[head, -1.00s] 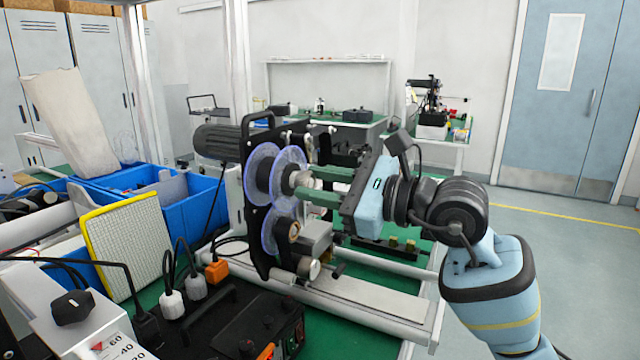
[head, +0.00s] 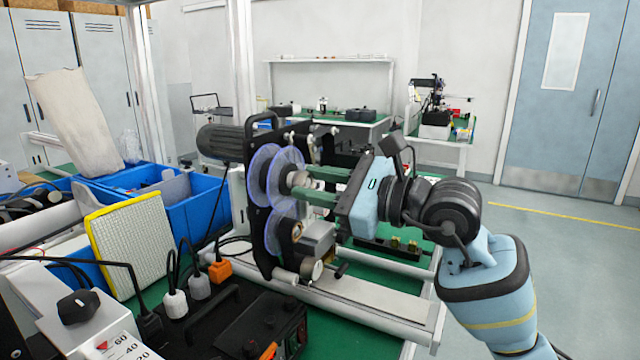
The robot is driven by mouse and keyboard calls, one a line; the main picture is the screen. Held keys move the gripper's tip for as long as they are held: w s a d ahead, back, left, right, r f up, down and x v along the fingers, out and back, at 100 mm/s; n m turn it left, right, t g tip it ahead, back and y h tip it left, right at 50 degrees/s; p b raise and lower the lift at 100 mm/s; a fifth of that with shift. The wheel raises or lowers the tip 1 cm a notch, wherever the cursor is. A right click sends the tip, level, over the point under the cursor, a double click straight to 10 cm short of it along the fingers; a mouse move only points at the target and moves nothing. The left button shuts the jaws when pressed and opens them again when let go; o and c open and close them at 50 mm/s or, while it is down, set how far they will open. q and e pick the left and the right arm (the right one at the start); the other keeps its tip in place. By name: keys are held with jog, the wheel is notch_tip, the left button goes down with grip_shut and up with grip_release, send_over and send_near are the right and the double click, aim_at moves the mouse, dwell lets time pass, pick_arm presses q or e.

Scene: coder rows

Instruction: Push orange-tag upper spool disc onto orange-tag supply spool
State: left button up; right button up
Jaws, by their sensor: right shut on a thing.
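The coder machine's black plate carries clear discs with a violet tint. Two upper discs stand parallel on the upper spool: the outer upper spool disc (head: 284,176) and one behind it, the disc nearer the plate (head: 258,178). My right gripper (head: 298,191) has its long green fingers around the hub in front of the outer disc, shut on that disc's hub. I cannot make out an orange tag on the spool. A lower clear disc (head: 277,232) sits below. My left gripper is not in view.
A grey printer block (head: 318,238) sits under my right fingers. Blue bins (head: 205,205), a yellow-framed filter (head: 130,240) and a black control box (head: 245,322) fill the left. The white base rail (head: 350,298) is bare.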

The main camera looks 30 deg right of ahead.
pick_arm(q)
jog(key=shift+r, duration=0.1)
pick_arm(e)
jog(key=o, duration=1.2)
jog(key=shift+w, duration=0.1)
jog(key=shift+c, duration=0.2)
pick_arm(q)
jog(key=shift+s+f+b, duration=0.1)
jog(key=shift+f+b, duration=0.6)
jog(key=shift+b, duration=0.05)
pick_arm(e)
jog(key=v, duration=0.7)
jog(key=shift+s+d, duration=0.2)
jog(key=shift+s, duration=0.15)
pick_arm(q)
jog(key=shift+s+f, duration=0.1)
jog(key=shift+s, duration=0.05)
